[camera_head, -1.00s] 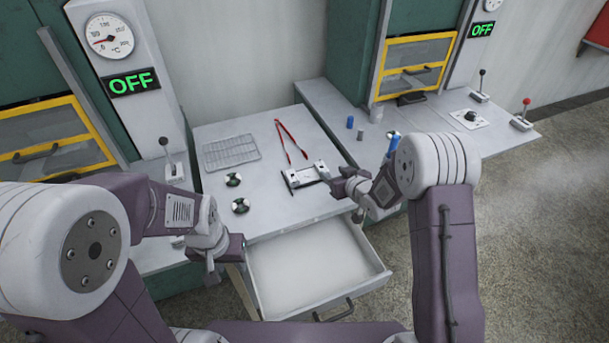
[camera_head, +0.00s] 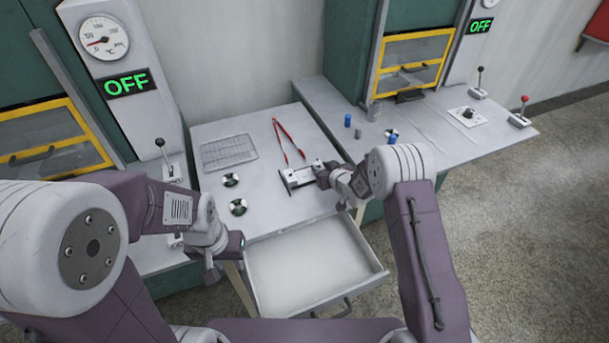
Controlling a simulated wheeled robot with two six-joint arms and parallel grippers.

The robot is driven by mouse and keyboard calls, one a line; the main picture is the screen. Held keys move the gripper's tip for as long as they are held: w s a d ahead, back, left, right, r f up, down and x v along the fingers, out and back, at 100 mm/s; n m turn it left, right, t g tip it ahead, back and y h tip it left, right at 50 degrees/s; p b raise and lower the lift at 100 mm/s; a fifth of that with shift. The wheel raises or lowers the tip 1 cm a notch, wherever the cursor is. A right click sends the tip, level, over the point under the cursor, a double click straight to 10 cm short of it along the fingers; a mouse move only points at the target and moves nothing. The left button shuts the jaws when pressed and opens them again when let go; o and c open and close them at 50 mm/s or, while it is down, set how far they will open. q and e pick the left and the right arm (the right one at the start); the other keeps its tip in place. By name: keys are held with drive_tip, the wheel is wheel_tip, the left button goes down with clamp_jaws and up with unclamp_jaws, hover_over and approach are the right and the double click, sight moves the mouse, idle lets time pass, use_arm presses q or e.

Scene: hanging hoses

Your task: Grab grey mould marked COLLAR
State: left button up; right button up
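No marking COLLAR can be read from here. A small grey cylinder (camera_head: 361,133) and a taller grey cylinder (camera_head: 373,110) stand on the right bench; I cannot tell whether either is the mould. A pale grey fixture with dark parts (camera_head: 297,178) lies on the middle table near its right edge. My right gripper (camera_head: 322,177) is at the fixture's right end; its fingers are too small to tell open from shut, and contact is unclear. My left gripper (camera_head: 210,270) hangs left of the open drawer, apart from the table objects; its finger state is unclear.
On the middle table are a wire rack (camera_head: 229,152), red tongs (camera_head: 288,140) and two dark-and-white discs (camera_head: 231,180). An empty drawer (camera_head: 310,268) is pulled out in front. Blue cylinders (camera_head: 347,120) and another disc (camera_head: 391,135) are on the right bench (camera_head: 430,135).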

drive_tip(key=shift+d, duration=0.1)
clamp_jaws()
drive_tip(key=shift+w+r, duration=0.1)
drive_tip(key=shift+w, duration=0.05)
idle(1.0)
drive_tip(key=shift+w+r, duration=0.1)
drive_tip(key=shift+r, duration=0.3)
drive_tip(key=r, duration=0.2)
drive_tip(key=d+r, duration=0.1)
drive_tip(key=shift+s+r, duration=0.25)
drive_tip(key=shift+r, duration=0.15)
drive_tip(key=s+d+r, duration=0.6)
drive_tip(key=s+d, duration=0.1)
drive_tip(key=shift+s+d, duration=0.3)
drive_tip(key=shift+d, duration=0.05)
drive_tip(key=shift+r, duration=0.15)
